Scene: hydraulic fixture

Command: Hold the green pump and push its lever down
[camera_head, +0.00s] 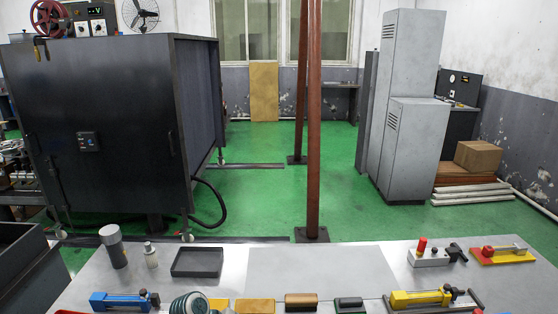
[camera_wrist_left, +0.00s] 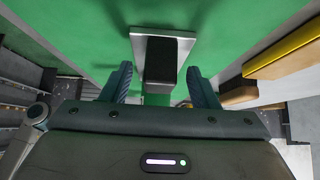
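I cannot make out a green pump with a lever in either view. A small block with a dark top and green lower part (camera_head: 350,304) lies at the table's front edge in the head view, partly cut off; I cannot tell what it is. My left gripper (camera_wrist_left: 158,85) shows in the left wrist view with its two fingers apart and nothing held. A black block on a silver plate (camera_wrist_left: 168,60) appears beyond and between the fingers, against a green surface. No gripper of mine shows in the head view.
The grey table (camera_head: 230,256) bears a blue lever device (camera_head: 122,301), a yellow one (camera_head: 420,298), a red-and-yellow one (camera_head: 502,255), a grey fixture with red knob (camera_head: 430,257), a dark tray (camera_head: 197,262) and a grey cylinder (camera_head: 114,246). The middle back is clear.

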